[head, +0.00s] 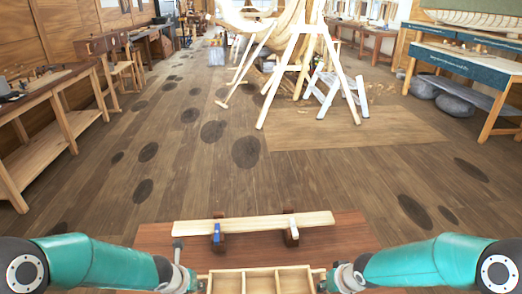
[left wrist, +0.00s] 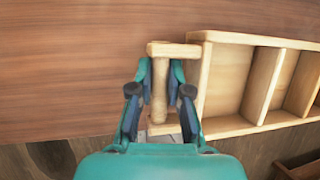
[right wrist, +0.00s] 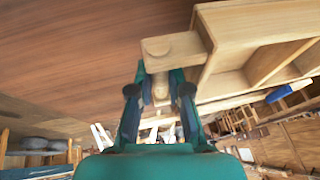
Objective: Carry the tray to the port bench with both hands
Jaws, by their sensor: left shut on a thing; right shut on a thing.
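The tray is pale wood, open and divided into several compartments; its rim (head: 262,269) shows at the bottom middle of the head view. My left gripper (left wrist: 160,75) is shut on the bar handle at the tray's one end, beside the end wall (left wrist: 203,80). My right gripper (right wrist: 161,80) is shut on the handle at the other end, beside that wall (right wrist: 207,65). The compartments in view look empty. I cannot tell whether the tray rests on the brown tabletop or hangs just above it. Which bench is the port bench is not marked.
A pale plank (head: 265,223) lies on two dark blocks on the tabletop (head: 155,236). Wooden benches (head: 60,120) line the left wall. Trestles (head: 300,60) under a hull stand ahead; the plank floor (head: 190,170) between is clear.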

